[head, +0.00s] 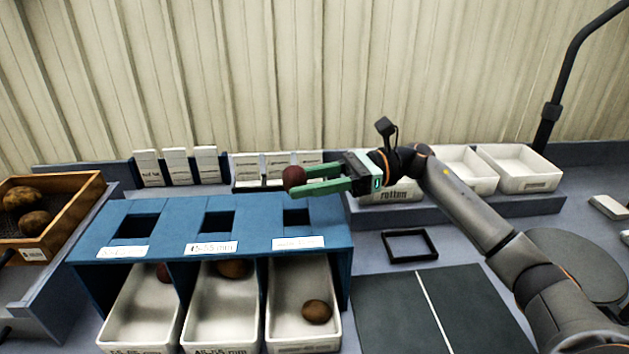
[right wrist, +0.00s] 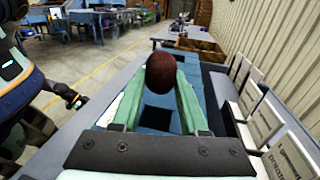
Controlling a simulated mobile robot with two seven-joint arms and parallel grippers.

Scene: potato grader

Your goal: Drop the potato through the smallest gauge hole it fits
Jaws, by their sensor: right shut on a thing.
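A reddish-brown potato (head: 294,178) is held between the green fingertips of my right gripper (head: 297,181), above the back right of the blue gauge stand (head: 178,250). It also shows in the right wrist view (right wrist: 161,72), between the fingers with the blue top below. The stand has three square holes: left (head: 138,226), middle (head: 217,222) and right (head: 296,217). The right hole looks smallest and the left largest. The middle label (head: 211,248) seems to read 45-55 mm; the others are unclear.
Under the stand, the left tray (head: 118,330), middle tray (head: 195,325) and right tray (head: 275,325) each show a potato. A wooden crate (head: 75,228) with potatoes stands left. A black square frame (head: 409,260) and dark mat (head: 385,312) lie right. White bins (head: 520,182) stand behind.

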